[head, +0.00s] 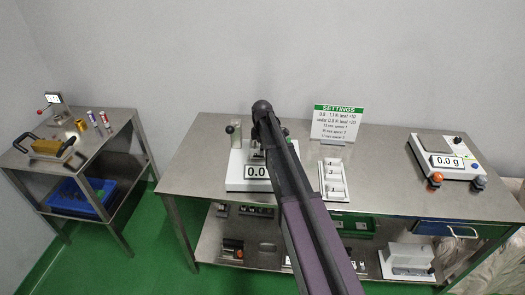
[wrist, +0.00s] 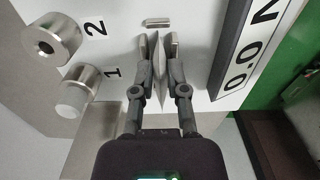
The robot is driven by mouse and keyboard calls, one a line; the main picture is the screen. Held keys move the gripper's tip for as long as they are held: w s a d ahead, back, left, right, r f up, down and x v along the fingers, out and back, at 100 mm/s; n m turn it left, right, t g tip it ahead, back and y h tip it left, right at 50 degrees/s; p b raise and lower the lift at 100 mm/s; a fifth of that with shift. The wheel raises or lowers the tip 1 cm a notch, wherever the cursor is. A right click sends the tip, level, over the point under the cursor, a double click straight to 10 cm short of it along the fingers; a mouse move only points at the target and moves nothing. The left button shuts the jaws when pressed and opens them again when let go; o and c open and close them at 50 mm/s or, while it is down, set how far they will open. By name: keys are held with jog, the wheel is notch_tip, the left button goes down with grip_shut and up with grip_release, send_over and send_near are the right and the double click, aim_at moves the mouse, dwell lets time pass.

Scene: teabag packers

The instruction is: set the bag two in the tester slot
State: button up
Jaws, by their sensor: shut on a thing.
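My gripper (wrist: 159,68) is shut on a thin pale bag (wrist: 158,50), held edge-on between the two fingers in the wrist view. I cannot read a number on the bag, so I cannot tell that it is bag two. The tester (head: 235,185) is the white unit with a 0.0 display on the middle table; it also fills much of the wrist view (wrist: 205,30). A small metal fitting (wrist: 158,22) lies just beyond the fingertips; I cannot tell whether the bag touches it. In the head view my arm hides the gripper, the bag and part of the tester.
Metal knobs marked 1 (wrist: 78,92) and 2 (wrist: 50,40) stand left of the fingers. A white numbered tray (head: 346,165) and a settings sign (head: 337,122) are right of my arm. A scale (head: 420,150) stands far right. A side cart (head: 118,122) stands left.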

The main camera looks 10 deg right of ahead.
jog(key=shift+f, duration=0.2)
jog(key=o, duration=0.7)
jog(key=shift+r, duration=0.2)
notch_tip(320, 180, up, 12)
jog(key=p, duration=1.2)
jog(key=shift+s, duration=0.1)
dwell(0.3)
jog(key=s+m, duration=0.5)
jog(key=s, duration=0.4)
jog(key=s+m, duration=0.5)
jog(key=s, duration=0.5)
jog(key=s+m, duration=0.5)
jog(key=s, duration=0.5)
jog(key=shift+d+m, duration=0.1)
jog(key=shift+m, duration=0.2)
